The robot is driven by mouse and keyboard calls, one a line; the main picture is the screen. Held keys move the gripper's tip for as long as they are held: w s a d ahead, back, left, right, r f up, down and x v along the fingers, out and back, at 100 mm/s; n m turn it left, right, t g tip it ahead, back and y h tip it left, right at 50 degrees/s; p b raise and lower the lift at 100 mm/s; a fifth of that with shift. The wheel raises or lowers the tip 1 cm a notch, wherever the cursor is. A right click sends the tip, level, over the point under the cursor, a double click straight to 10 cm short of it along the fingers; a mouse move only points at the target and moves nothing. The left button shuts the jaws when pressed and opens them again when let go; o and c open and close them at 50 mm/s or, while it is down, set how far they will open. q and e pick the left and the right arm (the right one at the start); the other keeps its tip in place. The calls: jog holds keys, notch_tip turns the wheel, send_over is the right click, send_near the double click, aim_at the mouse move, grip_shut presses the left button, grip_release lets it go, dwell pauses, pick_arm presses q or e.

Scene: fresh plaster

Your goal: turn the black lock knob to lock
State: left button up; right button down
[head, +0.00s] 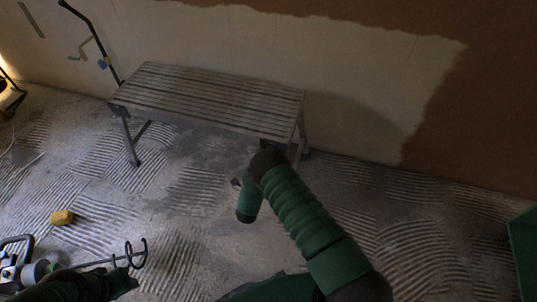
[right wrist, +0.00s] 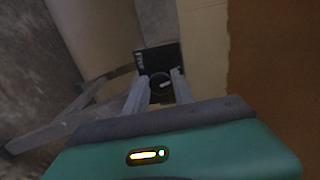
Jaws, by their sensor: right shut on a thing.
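The black lock knob (right wrist: 160,87) shows in the right wrist view, round with a short pale mark that lies roughly sideways. It sits on a black plate (right wrist: 160,57) with small white lettering that I cannot read surely. My right gripper (right wrist: 159,92) is shut on the knob, one grey finger on each side. In the head view my green right arm reaches to the right end of the slatted work platform (head: 205,100); the knob is hidden there. My left gripper (head: 124,284) seems to be the dark shape low at the left; its jaws are unclear.
A mixer with a wire paddle (head: 130,255) lies on the ridged floor at the lower left, close to my left arm. A yellow sponge-like block (head: 62,217) lies beyond it. A green object (head: 523,250) stands at the right edge. A half-plastered wall (head: 360,70) is behind the platform.

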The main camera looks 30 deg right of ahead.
jog(key=shift+s+f+m, duration=0.15)
jog(key=shift+f+m, duration=0.05)
jog(key=shift+m, duration=1)
jog(key=shift+p, duration=0.3)
jog(key=c, duration=1.2)
grip_release()
jog(key=shift+f, duration=0.1)
jog(key=shift+o, duration=0.7)
jog(key=shift+r, duration=0.2)
jog(key=p+v, duration=0.5)
jog(key=v, duration=1.1)
jog(key=shift+s+a, duration=0.15)
jog(key=shift+a, duration=0.25)
